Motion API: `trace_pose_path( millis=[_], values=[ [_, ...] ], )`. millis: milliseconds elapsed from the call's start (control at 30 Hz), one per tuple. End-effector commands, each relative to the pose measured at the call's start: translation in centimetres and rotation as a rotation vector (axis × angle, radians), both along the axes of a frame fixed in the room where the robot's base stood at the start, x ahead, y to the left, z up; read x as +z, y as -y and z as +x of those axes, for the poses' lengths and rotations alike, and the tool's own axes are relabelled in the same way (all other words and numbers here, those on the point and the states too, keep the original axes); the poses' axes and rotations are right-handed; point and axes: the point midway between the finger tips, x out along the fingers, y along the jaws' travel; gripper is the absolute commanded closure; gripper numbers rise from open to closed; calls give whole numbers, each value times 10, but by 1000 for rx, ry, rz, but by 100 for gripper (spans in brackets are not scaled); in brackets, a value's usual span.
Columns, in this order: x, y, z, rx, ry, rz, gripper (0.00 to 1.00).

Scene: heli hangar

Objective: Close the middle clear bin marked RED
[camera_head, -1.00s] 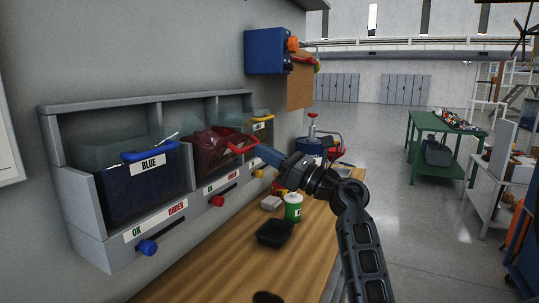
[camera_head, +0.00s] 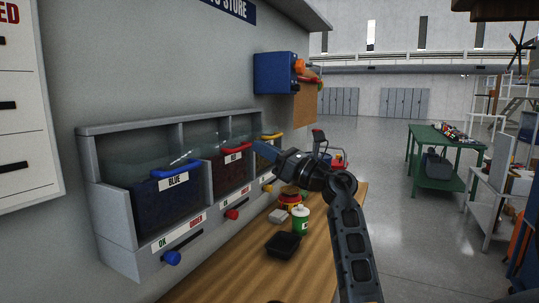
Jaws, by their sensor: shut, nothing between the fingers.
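The middle clear bin marked RED (camera_head: 230,176) sits in the middle bay of the grey wall rack (camera_head: 128,124), with red contents. Its red handle (camera_head: 236,146) runs along the top front, and its RED label faces out. Its front looks upright and roughly in line with the bin marked BLUE (camera_head: 160,204) on its left. My gripper (camera_head: 260,149) is shut and empty, just right of the red handle, in front of the rack. I cannot tell whether it touches the bin. My gripper and wrist partly hide the yellow-handled bin (camera_head: 272,137) on the right.
Knobs in blue (camera_head: 172,258) and red (camera_head: 232,214) stick out below the bins. The wooden bench (camera_head: 235,270) holds a black tray (camera_head: 283,244) and a green-and-white can (camera_head: 301,220). A blue wall box (camera_head: 274,73) hangs above.

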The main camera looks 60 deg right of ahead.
Motion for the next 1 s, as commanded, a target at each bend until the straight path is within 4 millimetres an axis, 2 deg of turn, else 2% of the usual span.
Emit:
trace_pose_path(
  millis=[333, 1000],
  values=[
    [10, 1, 15, 0, 1, 0, 100],
    [12, 0, 16, 0, 0, 0, 100]
  ],
)
